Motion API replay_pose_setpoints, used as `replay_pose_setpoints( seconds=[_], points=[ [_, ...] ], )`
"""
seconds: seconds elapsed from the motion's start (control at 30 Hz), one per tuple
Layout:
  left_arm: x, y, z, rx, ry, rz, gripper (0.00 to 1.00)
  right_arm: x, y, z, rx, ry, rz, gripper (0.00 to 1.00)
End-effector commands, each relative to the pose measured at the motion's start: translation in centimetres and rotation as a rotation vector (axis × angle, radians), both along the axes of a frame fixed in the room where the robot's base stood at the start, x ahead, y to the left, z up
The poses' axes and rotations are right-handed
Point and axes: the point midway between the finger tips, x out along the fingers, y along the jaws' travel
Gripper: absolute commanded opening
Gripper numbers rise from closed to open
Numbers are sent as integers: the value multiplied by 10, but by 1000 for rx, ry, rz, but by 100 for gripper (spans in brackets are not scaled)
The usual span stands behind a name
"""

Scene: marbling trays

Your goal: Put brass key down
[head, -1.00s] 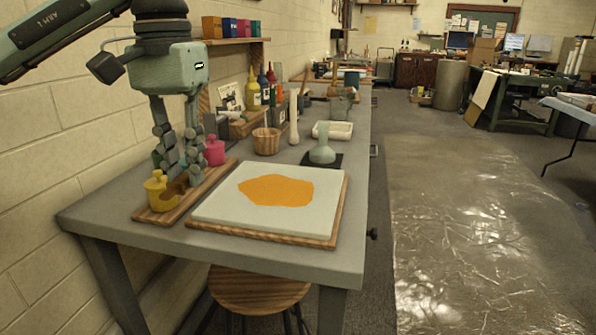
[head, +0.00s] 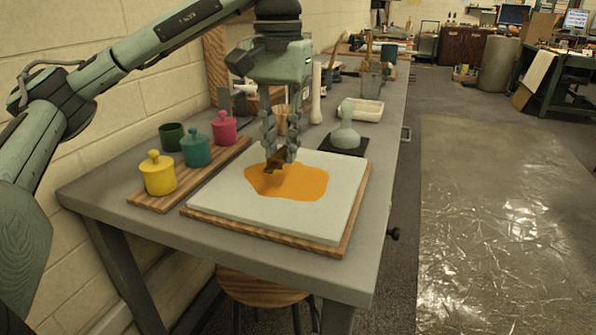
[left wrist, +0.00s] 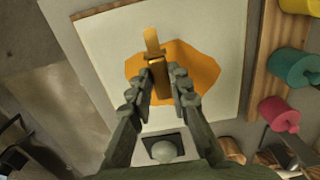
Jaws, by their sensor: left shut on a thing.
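My left gripper (head: 279,150) is shut on the brass key (head: 275,162), over the far left part of the orange patch (head: 300,182) on the pale slab (head: 232,205). In the left wrist view the key (left wrist: 152,42) is a golden-brown piece sticking out between the fingertips (left wrist: 158,82), above the orange patch (left wrist: 200,68). Its shape is partly hidden by the fingers. I cannot tell whether it touches the patch. My right gripper is not in view.
Left of the slab, a wooden board (head: 150,204) bears yellow (head: 158,175), teal (head: 196,148) and pink (head: 224,128) lidded pots. A dark green cup (head: 172,136) stands behind it. A pale green flask-like thing (head: 345,135) stands beyond the slab. The table's right edge is clear.

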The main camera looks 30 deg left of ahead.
Motion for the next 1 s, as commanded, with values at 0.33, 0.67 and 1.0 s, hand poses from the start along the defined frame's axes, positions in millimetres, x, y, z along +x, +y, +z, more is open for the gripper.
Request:
replay_pose_setpoints(
  seconds=[0.33, 0.67, 1.0],
  points=[
    [30, -12, -29, 0, 1, 2, 0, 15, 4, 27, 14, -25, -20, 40],
    [29, -12, -60, 0, -1, 1, 0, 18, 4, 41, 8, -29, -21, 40],
    [29, -12, -62, 0, -1, 2, 0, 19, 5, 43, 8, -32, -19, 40]
  ],
)
